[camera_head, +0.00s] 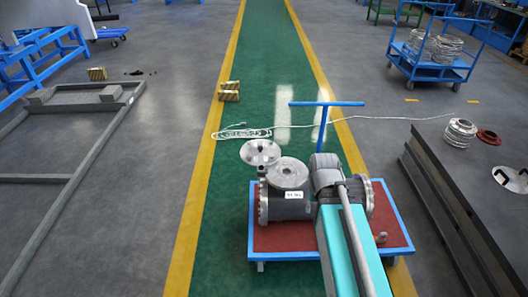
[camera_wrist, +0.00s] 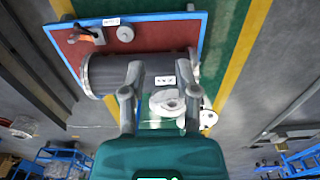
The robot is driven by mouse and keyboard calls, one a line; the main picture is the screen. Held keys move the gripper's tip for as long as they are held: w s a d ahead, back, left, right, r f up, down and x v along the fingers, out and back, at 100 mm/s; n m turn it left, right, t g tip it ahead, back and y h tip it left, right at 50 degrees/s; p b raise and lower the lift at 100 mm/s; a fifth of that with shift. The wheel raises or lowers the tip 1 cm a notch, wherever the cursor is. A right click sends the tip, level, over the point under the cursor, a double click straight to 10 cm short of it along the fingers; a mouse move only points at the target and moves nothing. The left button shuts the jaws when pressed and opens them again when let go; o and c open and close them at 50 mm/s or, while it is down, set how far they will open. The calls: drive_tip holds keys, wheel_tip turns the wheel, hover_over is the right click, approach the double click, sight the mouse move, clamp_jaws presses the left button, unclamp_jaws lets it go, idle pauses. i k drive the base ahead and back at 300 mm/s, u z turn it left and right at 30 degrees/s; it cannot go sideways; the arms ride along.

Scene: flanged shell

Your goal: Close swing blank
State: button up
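A grey flanged shell (camera_head: 288,207) with a white label lies across a red-topped cart in the head view. It also shows in the wrist view (camera_wrist: 106,76). Above its far side are two round metal discs, a nearer one (camera_head: 288,173) and a farther one (camera_head: 260,152). I cannot tell which is the swing blank, or whether they touch. In the wrist view a pale round part (camera_wrist: 167,103) shows between my fingers, with another (camera_wrist: 208,117) to its right. My gripper (camera_wrist: 164,64) is open, its fingers wide apart over the shell. Contact is unclear.
The cart (camera_head: 405,225) has a blue rim and handle (camera_head: 325,104). A white rope (camera_head: 245,133) lies on the green walkway. A grey frame (camera_head: 75,180) lies left.

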sight(260, 151)
drive_tip(key=u, duration=0.25)
drive_tip(key=i, duration=1.25)
drive_tip(key=z, duration=0.25)
